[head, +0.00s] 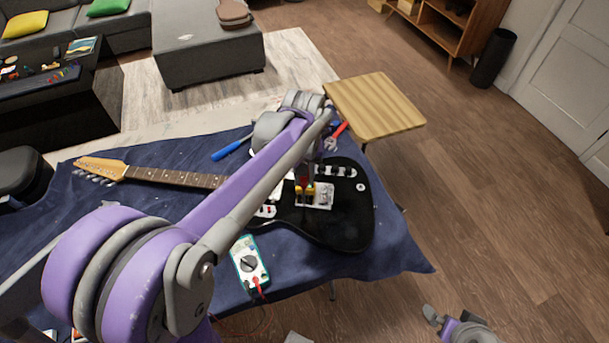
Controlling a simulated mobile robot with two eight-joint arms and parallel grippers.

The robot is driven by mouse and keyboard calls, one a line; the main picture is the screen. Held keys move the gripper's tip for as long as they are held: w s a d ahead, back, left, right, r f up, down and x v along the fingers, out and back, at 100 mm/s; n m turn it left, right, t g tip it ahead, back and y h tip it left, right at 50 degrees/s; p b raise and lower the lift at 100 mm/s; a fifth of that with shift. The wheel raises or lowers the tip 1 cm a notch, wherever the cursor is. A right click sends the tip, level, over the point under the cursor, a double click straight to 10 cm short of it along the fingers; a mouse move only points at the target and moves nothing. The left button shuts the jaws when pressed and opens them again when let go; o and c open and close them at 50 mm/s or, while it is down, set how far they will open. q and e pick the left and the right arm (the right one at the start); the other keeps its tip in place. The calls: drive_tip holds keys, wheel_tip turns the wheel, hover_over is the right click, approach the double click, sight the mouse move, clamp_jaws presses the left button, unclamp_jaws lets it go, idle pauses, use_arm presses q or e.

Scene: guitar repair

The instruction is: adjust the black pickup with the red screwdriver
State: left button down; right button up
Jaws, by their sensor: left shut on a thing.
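The electric guitar (345,225) lies on the blue cloth, its black body on the right and its neck (175,178) pointing left. My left arm reaches across it. My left gripper (304,191), with yellow fingertips, is over the body beside the metal bridge. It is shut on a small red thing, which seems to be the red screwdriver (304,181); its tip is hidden. The black pickup cannot be made out against the black body, and my arm covers part of that area. My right gripper (436,318) is low at the right, off the table; its opening is unclear.
A multimeter (249,262) with a red lead lies in front of the guitar. A blue-handled tool (231,149) and a red-handled tool (339,131) lie behind it. A wooden stool (375,105) stands behind the table. Floor at the right is free.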

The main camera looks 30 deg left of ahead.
use_arm(q)
drive_tip(key=m, duration=0.4)
drive_tip(key=shift+m, duration=0.3)
drive_tip(key=m, duration=0.4)
drive_tip(key=shift+a, duration=0.1)
drive_tip(key=shift+f, duration=0.4)
idle(0.6)
